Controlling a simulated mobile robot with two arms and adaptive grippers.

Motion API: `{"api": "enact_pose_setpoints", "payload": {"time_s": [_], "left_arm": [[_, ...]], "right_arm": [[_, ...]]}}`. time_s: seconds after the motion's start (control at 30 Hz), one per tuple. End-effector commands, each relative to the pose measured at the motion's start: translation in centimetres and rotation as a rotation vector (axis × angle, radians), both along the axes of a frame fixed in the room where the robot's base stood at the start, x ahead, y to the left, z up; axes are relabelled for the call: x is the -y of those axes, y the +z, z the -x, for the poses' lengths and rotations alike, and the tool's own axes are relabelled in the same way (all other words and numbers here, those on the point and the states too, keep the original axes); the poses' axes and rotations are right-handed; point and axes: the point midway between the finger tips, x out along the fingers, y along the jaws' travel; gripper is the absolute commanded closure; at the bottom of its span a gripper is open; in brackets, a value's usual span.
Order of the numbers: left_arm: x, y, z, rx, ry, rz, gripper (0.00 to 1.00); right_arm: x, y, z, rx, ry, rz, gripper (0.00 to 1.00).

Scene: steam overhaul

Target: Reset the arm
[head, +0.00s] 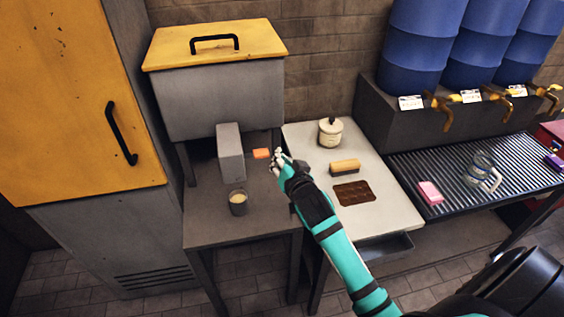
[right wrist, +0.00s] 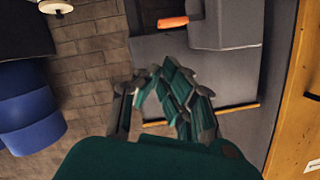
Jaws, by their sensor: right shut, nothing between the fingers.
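My right arm (head: 335,235), teal with black bands, reaches up and left from the bottom right of the head view. My right gripper (head: 279,161) is shut and empty above the gap between the dark side table and the pale worktop. In the right wrist view its fingers (right wrist: 165,92) are drawn together with nothing between them. A small orange item (head: 261,153) lies just left of the gripper, apart from it. It also shows in the right wrist view (right wrist: 172,22). My left gripper is in neither view.
The dark table (head: 205,232) holds a grey block (head: 231,155) and a cup (head: 238,203). The pale worktop (head: 395,213) carries a lidded jar (head: 330,132), a brush (head: 345,168) and a brown slab (head: 354,193). A yellow-lidded bin (head: 220,95) stands behind. Blue barrels (head: 420,45) stand right.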

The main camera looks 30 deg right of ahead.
Motion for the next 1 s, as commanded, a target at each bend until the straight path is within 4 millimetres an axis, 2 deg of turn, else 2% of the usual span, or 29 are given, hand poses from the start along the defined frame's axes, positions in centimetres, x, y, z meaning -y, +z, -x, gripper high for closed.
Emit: {"api": "enact_pose_setpoints", "payload": {"time_s": [0.13,0.67,0.77,0.83,0.97,1.0], "left_arm": [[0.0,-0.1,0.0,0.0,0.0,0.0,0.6],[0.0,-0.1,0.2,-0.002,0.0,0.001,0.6],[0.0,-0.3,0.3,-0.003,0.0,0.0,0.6],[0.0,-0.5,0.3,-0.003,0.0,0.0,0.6],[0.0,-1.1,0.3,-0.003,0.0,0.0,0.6],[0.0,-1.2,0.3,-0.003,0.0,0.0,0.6]], "right_arm": [[-0.1,0.1,0.5,0.0,0.0,0.0,1.0],[-0.1,-0.3,0.5,-0.007,0.001,0.002,1.0],[-0.4,-2.9,0.6,-0.051,0.014,0.014,1.0],[-0.8,-6.4,0.9,-0.113,0.032,0.033,1.0],[-1.9,-15.6,2.6,-0.269,0.09,0.088,1.0],[-2.2,-18.6,3.5,-0.32,0.111,0.104,1.0]]}}
